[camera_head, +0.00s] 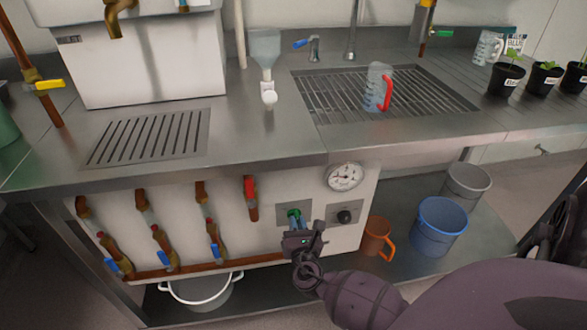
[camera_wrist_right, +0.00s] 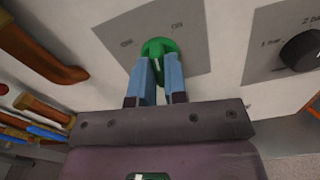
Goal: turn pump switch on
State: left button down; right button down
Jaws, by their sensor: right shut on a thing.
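The pump switch is a green knob (camera_head: 294,213) on a grey plate on the white panel under the counter. It also shows in the right wrist view as a green knob (camera_wrist_right: 158,48) with a white mark, with small labels above it to the left and right. My right gripper (camera_head: 298,222) is shut on the knob, its blue fingers (camera_wrist_right: 159,72) on either side of it. The fingers partly hide the knob. My left gripper is not in view.
A black knob (camera_head: 344,217) sits on the plate to the right, below a round gauge (camera_head: 344,177). Pipes with blue-handled valves (camera_head: 171,260) are on the left. An orange jug (camera_head: 377,239) and a blue bucket (camera_head: 438,228) stand on the lower shelf at right.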

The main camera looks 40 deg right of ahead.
pick_arm(q)
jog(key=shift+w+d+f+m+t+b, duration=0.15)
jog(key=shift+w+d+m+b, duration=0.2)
jog(key=shift+b, duration=0.45)
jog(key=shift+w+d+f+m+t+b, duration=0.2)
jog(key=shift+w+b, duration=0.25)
jog(key=shift+b, duration=0.3)
pick_arm(e)
jog(key=shift+m, duration=3.5)
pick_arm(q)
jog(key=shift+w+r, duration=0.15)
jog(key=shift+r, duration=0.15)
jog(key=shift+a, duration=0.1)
pick_arm(e)
jog(key=c, duration=1.1)
grip_release()
jog(key=shift+c, duration=0.2)
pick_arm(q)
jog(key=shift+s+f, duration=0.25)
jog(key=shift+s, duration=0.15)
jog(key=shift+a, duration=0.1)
